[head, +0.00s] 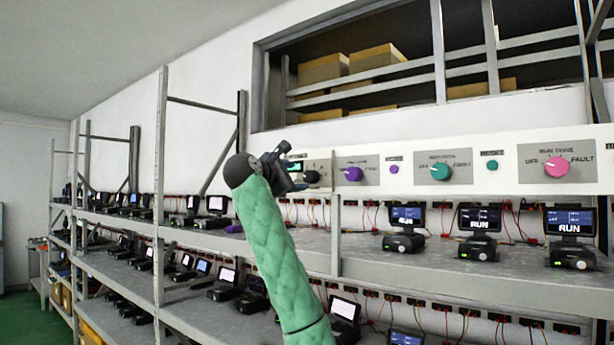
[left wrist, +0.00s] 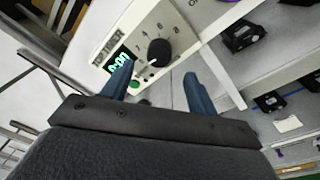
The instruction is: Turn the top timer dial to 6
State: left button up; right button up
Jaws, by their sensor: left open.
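The top timer panel (left wrist: 183,42) shows in the left wrist view, tilted, with a black dial (left wrist: 158,52), printed numbers around it and a green-lit display (left wrist: 120,63) that seems to read 0:00. A green button (left wrist: 134,84) sits below the display. In the head view my left gripper (head: 285,170) is beside the black dial (head: 312,177) and partly hides the timer panel. My right gripper is not in view.
A white control strip (head: 400,172) carries a purple knob (head: 353,174), a teal knob (head: 440,172) and a pink knob (head: 556,167). Shelves (head: 440,274) below hold several small devices with screens. A grey upright post (head: 161,190) stands left of my arm.

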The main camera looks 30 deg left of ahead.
aim_at(308, 177)
pick_arm(q)
jog(key=w+p, duration=0.2)
jog(key=w, duration=0.2)
jog(key=shift+w+r+p, duration=0.15)
jog(key=shift+w+p, duration=0.2)
jog(key=shift+p, duration=0.05)
jog(key=shift+w+p, duration=0.4)
jog(key=shift+w, duration=0.3)
jog(key=shift+w+f, duration=0.25)
jog(key=shift+w, duration=0.05)
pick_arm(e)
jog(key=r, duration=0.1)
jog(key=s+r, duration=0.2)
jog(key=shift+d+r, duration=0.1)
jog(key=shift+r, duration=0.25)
pick_arm(q)
jog(key=c, duration=1)
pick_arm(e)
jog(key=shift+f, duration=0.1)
